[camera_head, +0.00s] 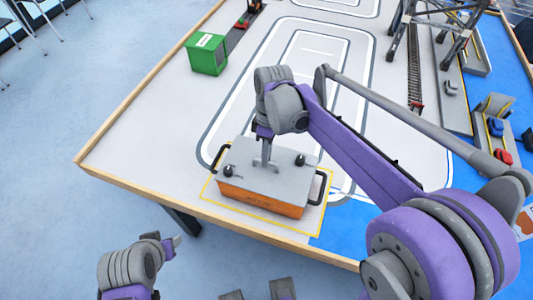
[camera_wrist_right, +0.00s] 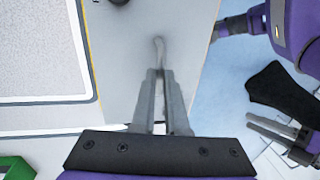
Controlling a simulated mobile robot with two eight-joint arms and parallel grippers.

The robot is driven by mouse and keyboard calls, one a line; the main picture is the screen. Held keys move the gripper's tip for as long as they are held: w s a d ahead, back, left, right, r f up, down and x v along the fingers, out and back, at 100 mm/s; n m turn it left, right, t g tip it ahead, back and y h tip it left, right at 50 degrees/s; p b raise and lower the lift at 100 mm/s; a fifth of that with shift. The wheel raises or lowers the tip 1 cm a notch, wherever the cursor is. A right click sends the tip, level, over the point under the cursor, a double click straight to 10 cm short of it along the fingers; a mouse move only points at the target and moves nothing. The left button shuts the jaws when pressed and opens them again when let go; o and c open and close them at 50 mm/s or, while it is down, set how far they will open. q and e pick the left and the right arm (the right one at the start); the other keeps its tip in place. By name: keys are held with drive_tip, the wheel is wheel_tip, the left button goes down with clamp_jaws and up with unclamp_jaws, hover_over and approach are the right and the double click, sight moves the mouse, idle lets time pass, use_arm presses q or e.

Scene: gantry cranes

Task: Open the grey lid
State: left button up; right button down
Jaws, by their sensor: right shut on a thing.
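The grey lid (camera_head: 250,183) lies over an orange box (camera_head: 262,203) near the table's front corner. Two dark knobs show on the lid, and black handles sit at the box's ends. My right gripper (camera_head: 266,162) is above the lid, pointing down, and is shut on its raised grey handle. In the right wrist view, the fingers (camera_wrist_right: 162,85) are around the handle (camera_wrist_right: 159,48) on the lid (camera_wrist_right: 128,70). I cannot tell whether there is a gap under the lid. My left gripper (camera_head: 175,243) is off the table at the lower left; its finger opening is unclear.
A yellow outline (camera_head: 212,197) surrounds the box on the table. A green box (camera_head: 206,55) stands further back. A crane frame (camera_head: 440,30) and rails are at the back right. The white table middle is clear, and a wooden rim (camera_head: 130,178) edges the table.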

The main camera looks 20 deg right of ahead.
idle(0.7)
drive_tip(key=s+a, duration=0.6)
drive_tip(key=s, duration=0.3)
drive_tip(key=shift+s+a, duration=0.25)
drive_tip(key=shift+s, duration=0.05)
drive_tip(key=c, duration=0.9)
unclamp_jaws()
drive_tip(key=r, duration=0.3)
drive_tip(key=w+r+p, duration=0.1)
drive_tip(key=r, duration=0.3)
drive_tip(key=d+r, duration=0.1)
drive_tip(key=r, duration=0.2)
drive_tip(key=shift+w+d+r, duration=0.1)
drive_tip(key=shift+w+r, duration=0.25)
